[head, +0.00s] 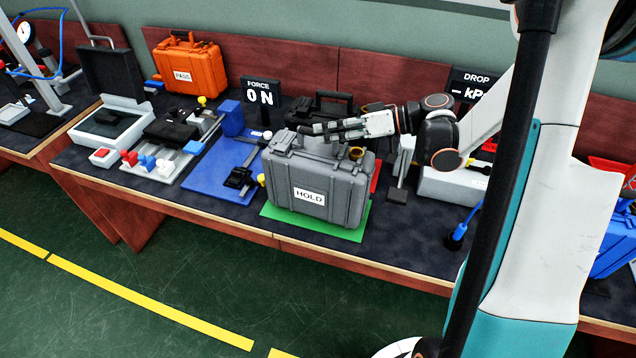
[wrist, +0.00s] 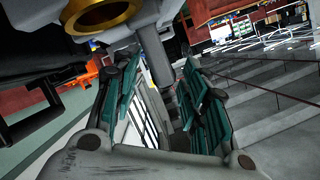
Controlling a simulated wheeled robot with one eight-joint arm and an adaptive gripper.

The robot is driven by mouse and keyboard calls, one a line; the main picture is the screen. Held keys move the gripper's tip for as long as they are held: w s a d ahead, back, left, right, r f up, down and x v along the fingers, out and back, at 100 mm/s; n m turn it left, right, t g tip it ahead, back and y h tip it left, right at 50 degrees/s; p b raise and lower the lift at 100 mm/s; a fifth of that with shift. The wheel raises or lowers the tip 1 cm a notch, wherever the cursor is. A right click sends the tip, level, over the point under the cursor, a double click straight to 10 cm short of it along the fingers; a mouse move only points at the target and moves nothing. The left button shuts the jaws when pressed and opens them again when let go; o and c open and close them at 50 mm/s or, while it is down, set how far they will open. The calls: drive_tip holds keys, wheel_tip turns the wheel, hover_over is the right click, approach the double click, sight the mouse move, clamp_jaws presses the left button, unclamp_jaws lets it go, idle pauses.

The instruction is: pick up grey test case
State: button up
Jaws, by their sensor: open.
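The grey test case (head: 318,185) stands upright on a green mat (head: 357,232) on the bench, its white HOLD label facing me. A gold ring (head: 356,153) sits at its top right; a gold ring (wrist: 100,14) also fills the upper left of the wrist view. My gripper (head: 318,131) reaches in from the right at the top of the case, near its handle. In the wrist view its two teal-padded fingers are apart, with a grey bar (wrist: 156,55) showing between them. I cannot tell if they touch the case.
A black case (head: 322,106) stands close behind. A blue plate with a black clamp (head: 238,178) lies to the left. An orange PASS case (head: 190,65) is at the back left. A FORCE display (head: 260,93) stands behind. A grey box (head: 450,185) is to the right.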

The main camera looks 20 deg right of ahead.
sight(318, 134)
drive_tip(key=x, duration=0.3)
drive_tip(key=shift+b, duration=0.4)
clamp_jaws()
drive_tip(key=shift+w+r, duration=0.1)
drive_tip(key=shift+r, duration=0.05)
